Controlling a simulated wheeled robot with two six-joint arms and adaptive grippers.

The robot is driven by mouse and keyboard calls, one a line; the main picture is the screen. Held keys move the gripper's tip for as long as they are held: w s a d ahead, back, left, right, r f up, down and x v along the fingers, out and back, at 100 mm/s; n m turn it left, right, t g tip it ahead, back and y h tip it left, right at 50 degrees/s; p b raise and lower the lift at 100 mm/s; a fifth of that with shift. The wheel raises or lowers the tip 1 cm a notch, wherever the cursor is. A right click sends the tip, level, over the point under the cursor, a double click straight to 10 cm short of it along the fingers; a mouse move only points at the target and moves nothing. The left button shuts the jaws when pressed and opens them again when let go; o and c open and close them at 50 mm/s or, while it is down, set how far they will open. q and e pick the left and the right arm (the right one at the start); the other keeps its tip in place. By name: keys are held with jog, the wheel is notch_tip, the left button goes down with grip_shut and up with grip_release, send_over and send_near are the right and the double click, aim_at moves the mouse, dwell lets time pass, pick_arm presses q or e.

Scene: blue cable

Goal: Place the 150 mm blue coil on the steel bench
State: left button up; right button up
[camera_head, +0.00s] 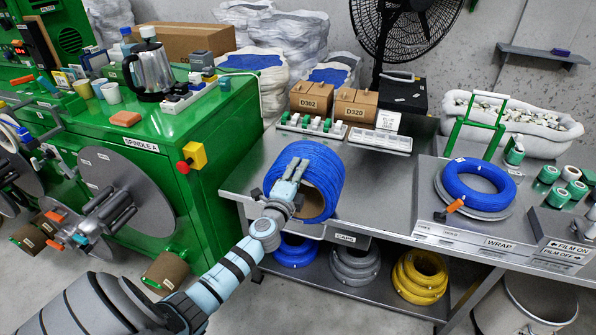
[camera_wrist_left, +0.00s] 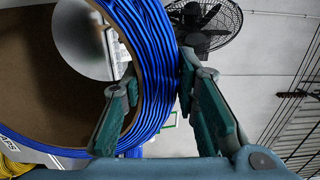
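A blue coil (camera_head: 318,172) with a brown cardboard core stands on edge at the front left of the steel bench (camera_head: 376,187). My left gripper (camera_head: 291,172) has its fingers on the coil's near left side. In the left wrist view, the gripper (camera_wrist_left: 158,92) straddles the coil's wall (camera_wrist_left: 148,48), one finger inside the ring and one outside, both close against it. I cannot tell whether the coil touches the bench top. My right gripper is not in view.
Boxes D302 (camera_head: 311,97) and D320 (camera_head: 356,105) and small-part trays (camera_head: 380,140) stand at the bench's back. Another blue coil (camera_head: 478,178) lies at the wrap station. More coils, including a yellow one (camera_head: 420,277), lie on the lower shelf. Green spindle machine (camera_head: 212,150) stands left.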

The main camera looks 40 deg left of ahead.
pick_arm(q)
jog(key=o, duration=0.5)
jog(key=shift+s+d+r, duration=0.1)
jog(key=shift+s+r, duration=0.05)
jog(key=shift+c, duration=0.2)
jog(key=v, duration=1.2)
